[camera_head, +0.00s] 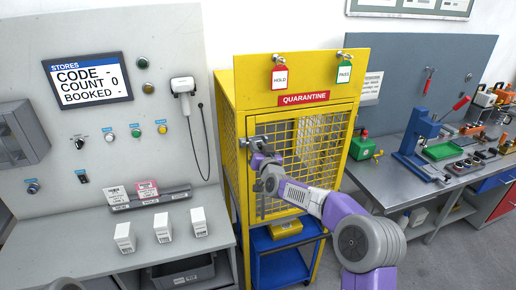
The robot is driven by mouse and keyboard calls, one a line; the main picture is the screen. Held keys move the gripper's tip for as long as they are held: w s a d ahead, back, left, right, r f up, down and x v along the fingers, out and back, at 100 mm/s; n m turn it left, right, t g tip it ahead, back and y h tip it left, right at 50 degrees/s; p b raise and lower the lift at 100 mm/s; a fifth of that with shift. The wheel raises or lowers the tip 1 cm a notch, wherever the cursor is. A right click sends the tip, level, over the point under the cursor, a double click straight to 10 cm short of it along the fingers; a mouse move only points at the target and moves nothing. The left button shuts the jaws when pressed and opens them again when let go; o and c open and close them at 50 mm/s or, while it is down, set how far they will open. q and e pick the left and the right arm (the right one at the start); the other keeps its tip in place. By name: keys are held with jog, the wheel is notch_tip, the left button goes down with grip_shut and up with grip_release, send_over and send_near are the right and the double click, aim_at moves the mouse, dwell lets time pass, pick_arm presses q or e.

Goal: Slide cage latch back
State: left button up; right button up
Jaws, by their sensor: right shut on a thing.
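The yellow quarantine cage (242,190) stands in the middle, with its mesh door (318,150) closed. The cage latch (250,142) is a grey metal piece at the upper left edge of the door. My right gripper (258,148) reaches in from the lower right and is shut on the latch. Its fingers and wrist hide part of the latch, so its exact slide position is hard to see. My left gripper is out of view.
A red HOLD tag (280,78) and a green PASS tag (345,72) hang above the door. A blue cart (282,265) with a yellow box (286,229) is below. The stores counter (185,240) with white boxes is left; a cluttered grey bench (390,190) is right.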

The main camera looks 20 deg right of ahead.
aim_at(263, 139)
grip_shut()
jog(key=d+b, duration=0.3)
jog(key=shift+d, duration=0.2)
jog(key=o, duration=0.9)
grip_release()
jog(key=shift+d, duration=0.15)
